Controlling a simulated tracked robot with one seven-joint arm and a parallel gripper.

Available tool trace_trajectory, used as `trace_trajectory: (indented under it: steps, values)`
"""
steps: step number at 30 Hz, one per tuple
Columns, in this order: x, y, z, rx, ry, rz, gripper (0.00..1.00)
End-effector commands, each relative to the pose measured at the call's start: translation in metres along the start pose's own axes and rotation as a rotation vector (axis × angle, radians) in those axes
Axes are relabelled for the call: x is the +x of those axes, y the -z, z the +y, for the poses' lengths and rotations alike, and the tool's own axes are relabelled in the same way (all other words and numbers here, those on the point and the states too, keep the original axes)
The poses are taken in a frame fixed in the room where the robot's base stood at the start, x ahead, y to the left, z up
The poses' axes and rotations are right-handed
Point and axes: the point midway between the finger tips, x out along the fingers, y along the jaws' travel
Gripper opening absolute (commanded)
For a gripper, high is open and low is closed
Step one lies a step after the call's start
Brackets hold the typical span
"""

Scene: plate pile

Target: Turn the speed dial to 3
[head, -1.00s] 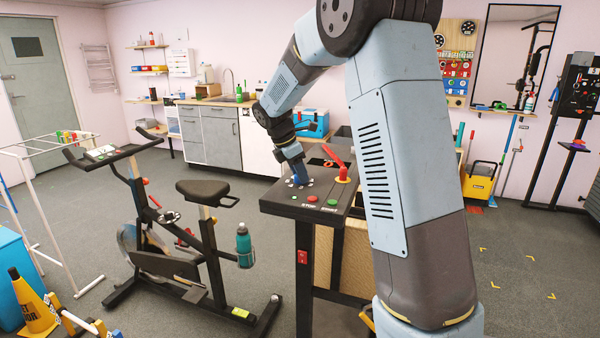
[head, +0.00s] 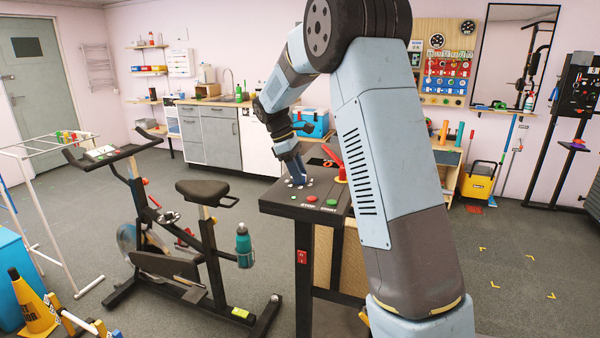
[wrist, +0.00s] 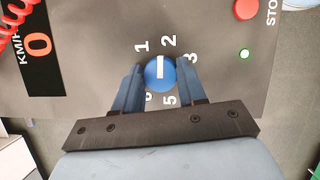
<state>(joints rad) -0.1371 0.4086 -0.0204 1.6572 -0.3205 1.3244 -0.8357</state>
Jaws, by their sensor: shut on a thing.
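The blue speed dial (wrist: 160,72) is on the dark console panel (wrist: 95,75) in the wrist view. Its white line stands upright in the picture, its upper end between the printed 1 and 2, closer to the 2. The 3 is at the dial's upper right. My gripper (wrist: 160,76) is shut on the dial, one blue finger on each side. In the head view my gripper (head: 301,181) reaches down to the top of the console (head: 285,207) and the dial cannot be made out. The 4 is hidden.
A display (wrist: 39,43) reads 0 beside KM/H. An exercise bike (head: 190,240) is left of the console.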

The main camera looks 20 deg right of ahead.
Motion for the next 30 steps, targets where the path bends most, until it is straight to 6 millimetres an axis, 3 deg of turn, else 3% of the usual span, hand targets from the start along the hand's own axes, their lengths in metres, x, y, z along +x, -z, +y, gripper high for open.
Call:
trace_trajectory:
  steps: [30]
  values:
    - [0.0001,-0.0001,0.0042,0.840,0.351,0.004,0.10]
